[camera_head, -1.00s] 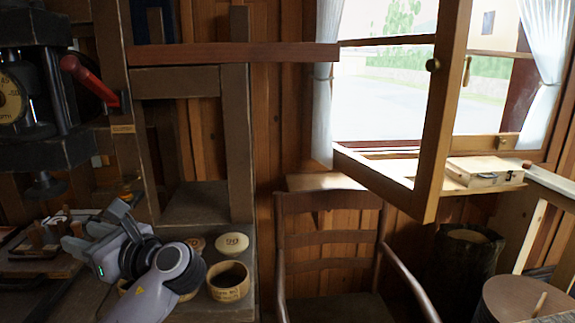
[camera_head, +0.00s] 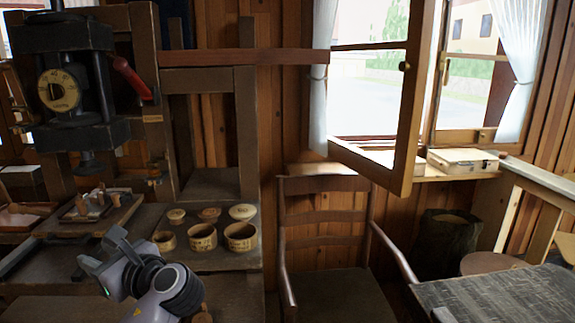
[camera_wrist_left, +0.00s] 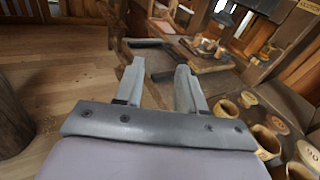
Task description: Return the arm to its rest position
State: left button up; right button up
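My left gripper (camera_head: 98,250) is grey and empty. It shows low at the left in the head view, over the dark bench (camera_head: 230,258) and left of several round wooden boxes. In the left wrist view, my left gripper (camera_wrist_left: 160,66) has its two fingers clearly apart with nothing between them. The lavender wrist fills the bottom of that view. My right gripper shows in neither view.
Open round boxes (camera_head: 202,237) stand on the bench, with lids (camera_head: 242,211) behind them. A tray of small wooden pieces (camera_head: 100,206) lies farther left, below a black press (camera_head: 75,90). A chair (camera_head: 325,240) stands right of the bench. A dark-topped table (camera_head: 500,302) is at lower right.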

pick_arm(q)
jog(key=s+d+f+n+t+h, duration=0.1)
jog(key=d+f+h, duration=0.25)
jog(key=f, duration=0.45)
jog(key=s+d+f+n+t+h, duration=0.15)
jog(key=f+h, duration=0.25)
jog(key=f, duration=0.5)
jog(key=s+d+f+n+h, duration=0.1)
jog(key=s+d+f+h, duration=0.15)
jog(key=f, duration=0.55)
jog(key=s+d+f+n+h, duration=0.2)
jog(key=s+f+n+h, duration=0.2)
jog(key=s+n, duration=0.4)
jog(key=s+d+f+n+h, duration=0.3)
jog(key=s+f+n, duration=0.1)
jog(key=s+n, duration=0.4)
jog(key=shift+s+d+f+t+h, duration=0.15)
jog(key=shift+s+d+t+h, duration=0.05)
jog(key=shift+s+t+h, duration=0.25)
jog(key=shift+s, duration=0.1)
